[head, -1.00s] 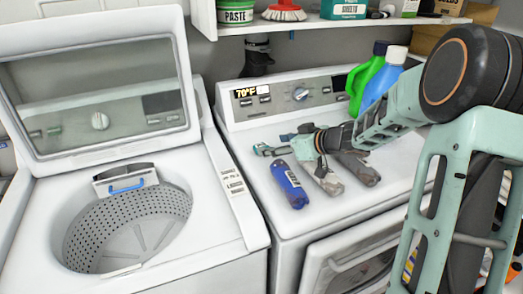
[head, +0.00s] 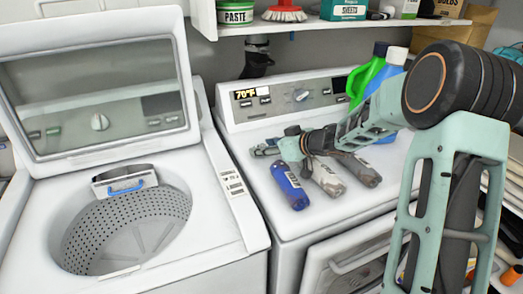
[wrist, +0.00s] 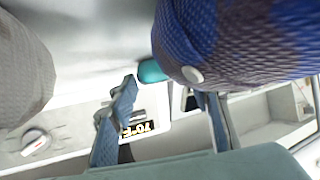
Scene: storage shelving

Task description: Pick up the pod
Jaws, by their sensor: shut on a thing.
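A small teal pod (wrist: 152,71) shows in the wrist view at the tips of my gripper (wrist: 160,88), partly covered by a blue textured bottle. My gripper also shows in the head view (head: 264,150), low over the dryer top, with its fingers pointing left. Its fingers are shut on the pod, with a gap between them nearer the palm. The right fingertip is partly hidden. In the head view the pod cannot be told apart from the fingers.
The blue bottle (head: 290,186) and two greyish bottles (head: 328,177) lie on the dryer top (head: 395,185) close to my gripper. Green (head: 367,76) and blue (head: 386,78) jugs stand behind my arm. The washer (head: 130,215) at left has its lid up. A stocked shelf (head: 330,28) hangs above.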

